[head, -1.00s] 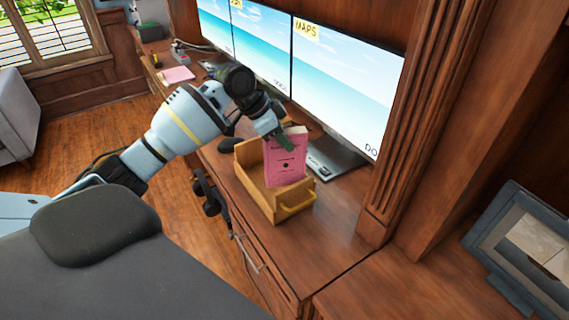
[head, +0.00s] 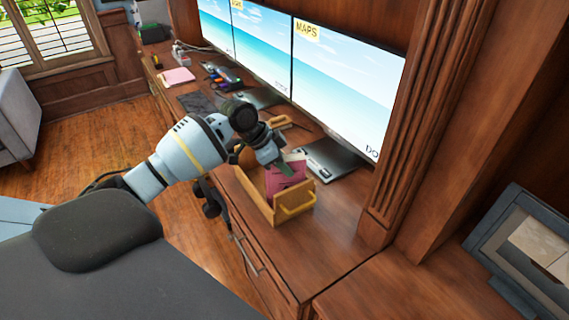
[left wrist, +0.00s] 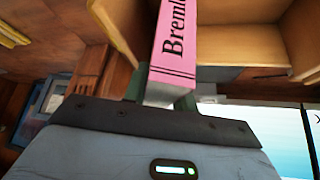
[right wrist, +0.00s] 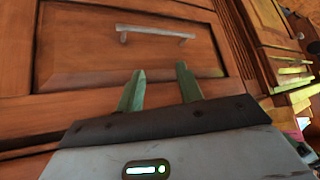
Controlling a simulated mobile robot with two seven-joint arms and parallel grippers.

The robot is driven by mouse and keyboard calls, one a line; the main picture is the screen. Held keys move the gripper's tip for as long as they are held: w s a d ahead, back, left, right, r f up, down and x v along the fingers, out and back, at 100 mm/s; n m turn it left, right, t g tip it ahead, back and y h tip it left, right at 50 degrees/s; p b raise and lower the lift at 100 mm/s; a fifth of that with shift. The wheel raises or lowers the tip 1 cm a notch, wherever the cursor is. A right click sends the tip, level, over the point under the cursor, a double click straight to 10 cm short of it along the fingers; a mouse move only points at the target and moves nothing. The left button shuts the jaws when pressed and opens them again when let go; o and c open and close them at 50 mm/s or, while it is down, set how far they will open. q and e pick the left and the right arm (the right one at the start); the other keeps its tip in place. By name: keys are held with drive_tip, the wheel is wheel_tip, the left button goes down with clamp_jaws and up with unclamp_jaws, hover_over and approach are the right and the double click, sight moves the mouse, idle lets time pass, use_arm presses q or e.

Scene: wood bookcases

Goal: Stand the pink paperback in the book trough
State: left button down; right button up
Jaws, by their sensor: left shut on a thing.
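The pink paperback (head: 287,181) is tilted, its lower part inside the yellow wooden book trough (head: 258,204), partly hidden by the trough's near walls. My left gripper (head: 283,166) is shut on the book's upper part. In the left wrist view the pink spine (left wrist: 175,50) with black lettering runs up from between the fingers, and trough boards (left wrist: 240,55) show around it. I cannot tell whether the book touches the trough floor. My right gripper (right wrist: 160,85) is open and empty, facing a wooden drawer front (right wrist: 80,45).
The trough stands on the wooden desk (head: 338,220), its handle end towards the front right. Monitors (head: 345,85) stand behind it, with a dark monitor base (head: 330,158) close by. Small items and a pink pad (head: 177,76) lie farther left. Desk right of the trough is clear.

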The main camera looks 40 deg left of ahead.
use_arm(q)
drive_tip(key=c, duration=1.1)
unclamp_jaws()
drive_tip(key=v, duration=1.2)
drive_tip(key=shift+p, duration=0.3)
